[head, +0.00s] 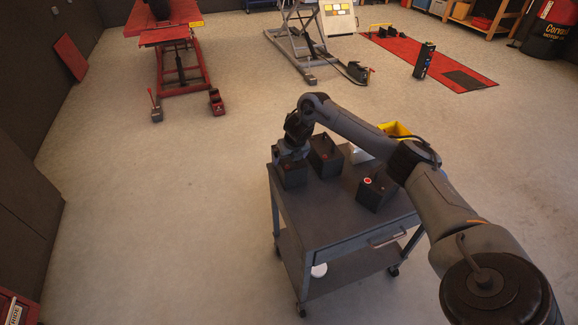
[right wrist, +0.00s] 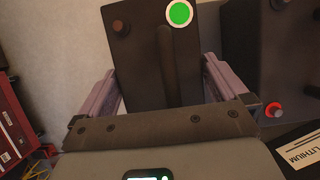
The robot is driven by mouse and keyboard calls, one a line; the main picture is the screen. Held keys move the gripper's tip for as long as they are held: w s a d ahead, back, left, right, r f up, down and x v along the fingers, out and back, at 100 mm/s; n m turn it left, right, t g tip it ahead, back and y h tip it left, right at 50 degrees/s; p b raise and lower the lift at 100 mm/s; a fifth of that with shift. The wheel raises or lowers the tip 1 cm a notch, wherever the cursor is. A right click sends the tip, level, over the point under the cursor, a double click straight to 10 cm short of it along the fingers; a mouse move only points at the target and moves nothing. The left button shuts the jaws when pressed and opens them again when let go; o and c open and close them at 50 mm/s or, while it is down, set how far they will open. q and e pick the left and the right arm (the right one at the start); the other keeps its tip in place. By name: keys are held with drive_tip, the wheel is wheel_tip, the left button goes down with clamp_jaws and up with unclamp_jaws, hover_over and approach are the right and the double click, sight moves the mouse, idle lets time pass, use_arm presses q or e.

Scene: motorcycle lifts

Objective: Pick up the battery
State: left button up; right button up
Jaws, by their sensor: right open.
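In the head view my right gripper (head: 291,154) points down over a dark battery (head: 292,178) at the left corner of the cart top. In the right wrist view this black battery (right wrist: 150,70), with a carrying handle and a green disc, lies between the two open fingers of my right gripper (right wrist: 158,75). I cannot tell whether the fingers touch it. A second dark battery (head: 325,158) stands just to the right, and a third battery (head: 375,195) with a red disc stands near the right side. My left gripper is not in view.
The batteries stand on a dark wheeled cart (head: 318,213). A yellow bin (head: 395,129) is at its back, partly behind my right arm. A white round thing (head: 319,270) sits on the lower shelf. A red lift (head: 180,70) stands farther back. The floor left of the cart is clear.

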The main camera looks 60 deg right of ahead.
drive_tip(key=shift+c, duration=0.3)
drive_tip(key=c, duration=1.4)
drive_tip(key=shift+w+r, duration=0.1)
drive_tip(key=shift+r, duration=0.1)
drive_tip(key=shift+c, duration=1)
